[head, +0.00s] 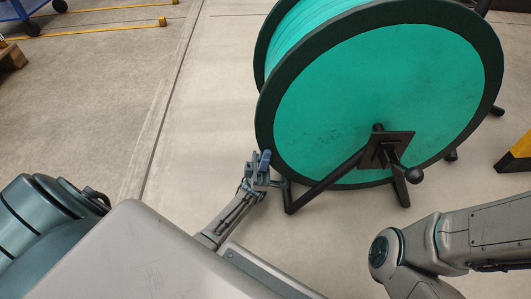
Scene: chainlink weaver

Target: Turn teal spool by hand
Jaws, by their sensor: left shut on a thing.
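The teal spool (385,95) is a large drum with teal faces and a dark rim, and it stands upright in the upper right of the head view. A black stand with a slanted bar (325,182) carries it at the axle. A dark plate (388,150) and a crank with a round knob (415,175) sit at the hub. My left gripper (261,163) is at the lower left edge of the spool, shut on its rim. The exact contact is small and partly hidden by the fingers. My right gripper is out of view.
Concrete floor (190,120) is clear left of the spool. A blue cart (28,12), a wooden pallet (10,57) and yellow floor rails (100,28) are at the far left. A yellow and black object (516,152) stands at the right edge.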

